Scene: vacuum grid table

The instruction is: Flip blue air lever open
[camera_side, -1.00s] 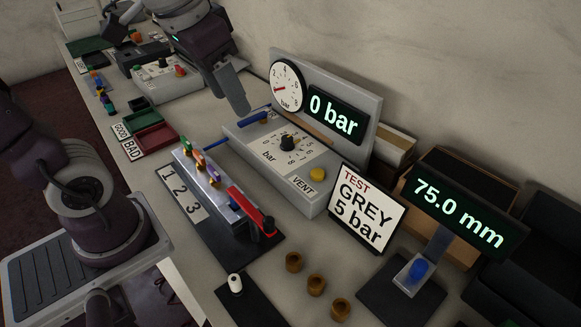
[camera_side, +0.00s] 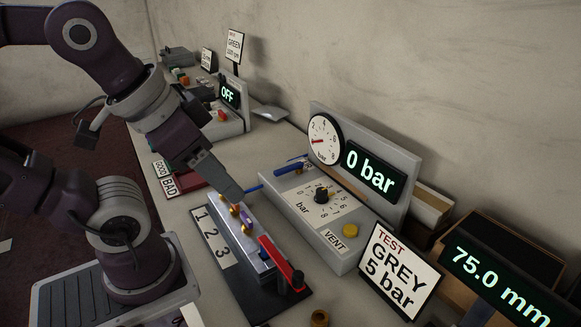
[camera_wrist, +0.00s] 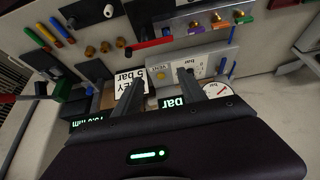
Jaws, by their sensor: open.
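The blue lever (camera_side: 290,166) lies low at the left end of the grey pressure box (camera_side: 343,262), left of the round gauge. In the wrist view a blue bar (camera_wrist: 232,64) shows beside the box; I cannot tell whether it is the lever or the thin blue piece. My gripper (camera_side: 233,193) is over the far end of the manifold with colored parts, left of and apart from the lever. In the wrist view my gripper (camera_wrist: 160,88) has its two fingers apart with nothing between them. The display (camera_side: 373,171) reads 0 bar.
A thin blue piece (camera_side: 253,188) sticks out by the manifold (camera_side: 246,233), close to my gripper. A red lever (camera_side: 282,262) is at its near end. A yellow vent button (camera_side: 350,230) and black knob (camera_side: 321,194) are on the box. A TEST sign (camera_side: 394,268) stands in front.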

